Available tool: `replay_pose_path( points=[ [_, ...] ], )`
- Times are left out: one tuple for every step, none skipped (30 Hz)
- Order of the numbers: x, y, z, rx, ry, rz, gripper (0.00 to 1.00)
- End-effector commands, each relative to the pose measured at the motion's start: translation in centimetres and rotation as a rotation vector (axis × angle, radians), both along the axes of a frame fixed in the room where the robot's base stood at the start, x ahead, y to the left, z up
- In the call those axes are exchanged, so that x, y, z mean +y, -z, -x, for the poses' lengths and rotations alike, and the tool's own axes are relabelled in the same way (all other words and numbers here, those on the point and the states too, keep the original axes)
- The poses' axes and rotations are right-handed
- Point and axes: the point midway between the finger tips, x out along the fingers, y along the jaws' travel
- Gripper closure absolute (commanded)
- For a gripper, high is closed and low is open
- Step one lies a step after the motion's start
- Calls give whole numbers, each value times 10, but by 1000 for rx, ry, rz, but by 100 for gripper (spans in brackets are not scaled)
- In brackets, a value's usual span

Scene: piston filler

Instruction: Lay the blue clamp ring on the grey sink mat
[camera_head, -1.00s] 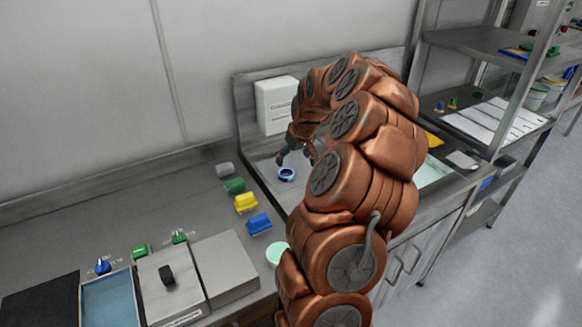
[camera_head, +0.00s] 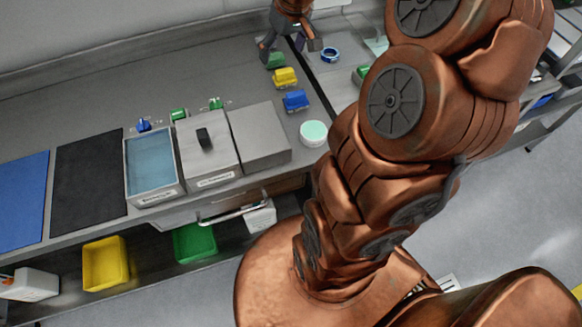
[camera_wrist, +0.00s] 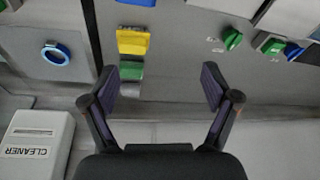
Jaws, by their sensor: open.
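The blue clamp ring (camera_head: 330,55) lies flat on a grey surface right of the dark counter seam. It also shows at the left of the wrist view (camera_wrist: 55,54).
Green (camera_head: 275,61), yellow (camera_head: 285,77) and blue (camera_head: 295,100) blocks stand in a row near my gripper. A round mint-topped container (camera_head: 313,133) is in front. A white cleaner box (camera_wrist: 33,143) is at the wall.

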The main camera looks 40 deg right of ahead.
Motion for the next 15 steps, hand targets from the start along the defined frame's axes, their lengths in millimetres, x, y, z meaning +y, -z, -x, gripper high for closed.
replay_pose_path(
  points=[
    [26,-4,13,22,-31,2,13],
    [39,-5,22,40,-44,0,13],
    [57,-5,35,66,-60,-2,13],
    [69,-5,45,82,-72,0,13],
    [80,-5,55,98,-82,0,13],
    [94,-5,68,121,-91,3,13],
    [104,-4,80,139,-99,4,13],
    [113,-3,92,158,-105,6,13],
    [124,-2,108,183,-110,9,13],
    [131,-1,120,201,-114,13,13],
    [138,0,132,219,-117,16,13],
    [146,3,149,243,-118,20,13],
    [151,4,161,259,-118,24,13],
    [156,6,172,274,-116,28,13],
    [161,8,188,296,-113,32,13]
  ],
)
